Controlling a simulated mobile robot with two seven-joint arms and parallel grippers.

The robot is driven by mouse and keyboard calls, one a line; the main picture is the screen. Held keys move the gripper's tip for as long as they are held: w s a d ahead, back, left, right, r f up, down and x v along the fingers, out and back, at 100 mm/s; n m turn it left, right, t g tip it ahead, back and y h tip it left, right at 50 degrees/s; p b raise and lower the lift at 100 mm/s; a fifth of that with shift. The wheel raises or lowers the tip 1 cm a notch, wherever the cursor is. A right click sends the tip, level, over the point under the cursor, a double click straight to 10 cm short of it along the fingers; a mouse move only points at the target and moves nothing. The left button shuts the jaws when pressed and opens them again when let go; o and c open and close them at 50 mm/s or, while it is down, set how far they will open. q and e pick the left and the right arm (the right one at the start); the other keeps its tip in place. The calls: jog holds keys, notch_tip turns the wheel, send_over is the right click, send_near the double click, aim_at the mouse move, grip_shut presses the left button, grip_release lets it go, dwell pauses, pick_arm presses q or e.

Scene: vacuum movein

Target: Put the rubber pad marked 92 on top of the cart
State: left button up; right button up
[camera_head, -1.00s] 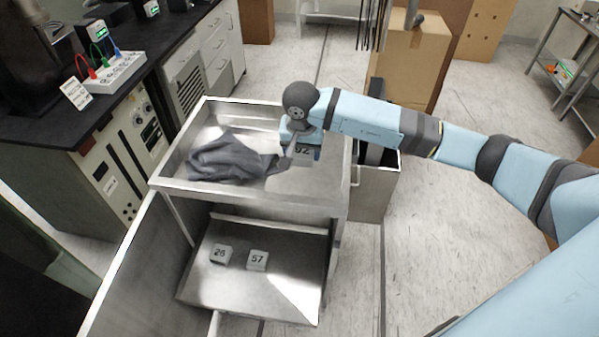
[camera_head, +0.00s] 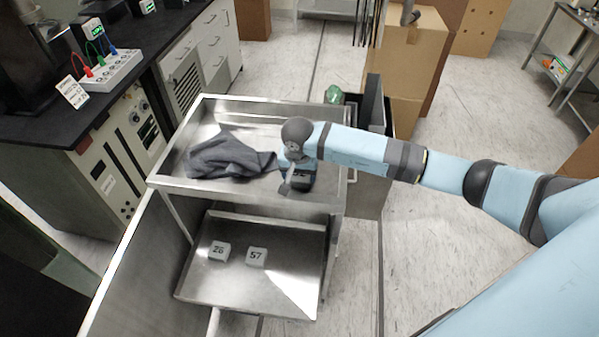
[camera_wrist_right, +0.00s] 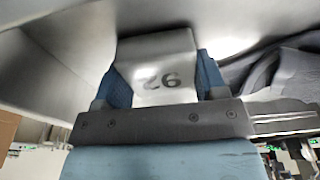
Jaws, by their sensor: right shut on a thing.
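The cart (camera_head: 165,183) is metal, with a raised-rim top tray and a lower shelf. My right gripper (camera_head: 297,184) is low over the right front part of the top tray. It is shut on the rubber pad marked 92 (camera_wrist_right: 158,58), a grey block held between blue fingertips in the right wrist view. The pad is mostly hidden by the gripper in the head view, and I cannot tell whether it touches the tray. My left gripper is not in view.
A dark grey cloth (camera_head: 228,158) lies crumpled on the top tray, left of my right gripper. Pads marked 26 (camera_head: 219,251) and 57 (camera_head: 257,256) lie on the lower shelf. A bin (camera_head: 372,190) with a green item (camera_head: 334,94) stands behind the cart's right side.

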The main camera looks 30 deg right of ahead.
aim_at(298, 178)
jog(key=shift+f, duration=0.25)
jog(key=o, duration=0.9)
jog(key=shift+r, duration=0.1)
jog(key=shift+o, duration=0.2)
jog(key=shift+r, duration=0.4)
notch_tip(298, 178, up, 12)
jog(key=s+a, duration=0.1)
jog(key=shift+s+f, duration=0.2)
jog(key=shift+f, duration=0.05)
jog(key=shift+a, duration=0.1)
